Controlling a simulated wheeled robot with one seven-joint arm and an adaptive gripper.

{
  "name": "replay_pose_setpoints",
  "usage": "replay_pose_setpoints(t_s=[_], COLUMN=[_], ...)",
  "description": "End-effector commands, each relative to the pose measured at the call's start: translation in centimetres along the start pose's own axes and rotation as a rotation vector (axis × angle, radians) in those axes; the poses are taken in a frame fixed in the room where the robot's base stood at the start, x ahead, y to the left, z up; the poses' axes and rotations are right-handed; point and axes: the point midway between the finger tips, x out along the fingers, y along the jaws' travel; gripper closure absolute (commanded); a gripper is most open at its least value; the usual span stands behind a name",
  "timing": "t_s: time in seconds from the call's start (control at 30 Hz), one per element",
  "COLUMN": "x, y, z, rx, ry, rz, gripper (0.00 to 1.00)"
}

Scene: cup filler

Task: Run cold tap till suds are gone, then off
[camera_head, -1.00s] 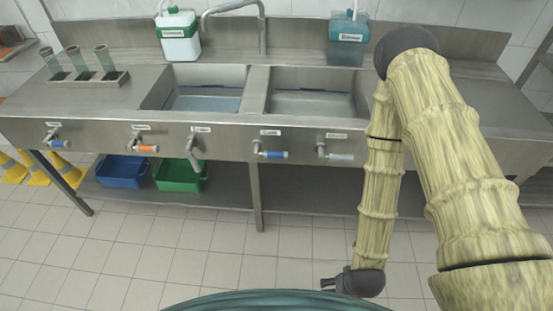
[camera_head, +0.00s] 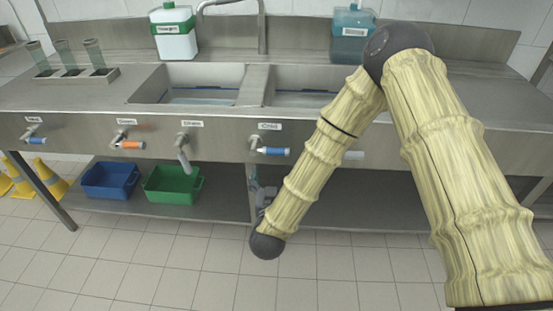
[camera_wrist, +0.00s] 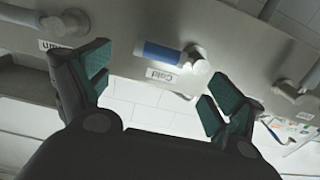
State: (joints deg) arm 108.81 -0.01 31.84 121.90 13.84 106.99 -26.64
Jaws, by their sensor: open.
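The cold tap (camera_head: 275,151) has a blue handle lying sideways on the sink's front panel under a "Cold" label (camera_head: 269,126). The blue handle also shows in the wrist view (camera_wrist: 160,54), lying between and beyond my fingertips. My gripper (camera_wrist: 155,88) is open and empty, its green-padded fingers apart from the handle. In the head view my gripper (camera_head: 262,190) is just below the tap, partly hidden by my arm. The left basin (camera_head: 205,74) and right basin (camera_head: 305,82) show only in part; I cannot make out suds. The spout (camera_head: 262,30) rises behind them.
An orange-handled tap (camera_head: 130,145) and a grey lever (camera_head: 183,155) are left of the cold tap. A blue bin (camera_head: 110,180) and green bin (camera_head: 172,185) stand on the lower shelf. A white jug (camera_head: 174,35) and teal jug (camera_head: 352,35) stand behind the basins.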

Motion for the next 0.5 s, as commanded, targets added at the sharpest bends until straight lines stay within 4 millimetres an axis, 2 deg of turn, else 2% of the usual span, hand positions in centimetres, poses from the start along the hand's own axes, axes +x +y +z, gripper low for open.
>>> replay_pose_setpoints(t_s=[0.23, 0.5], x=[2.0, 6.4], y=[0.0, 0.0], z=[-0.3, -0.3], rx=[0.0, 0.001], ry=[0.008, 0.008], rz=[0.005, 0.005], gripper=[0.07, 0.07])
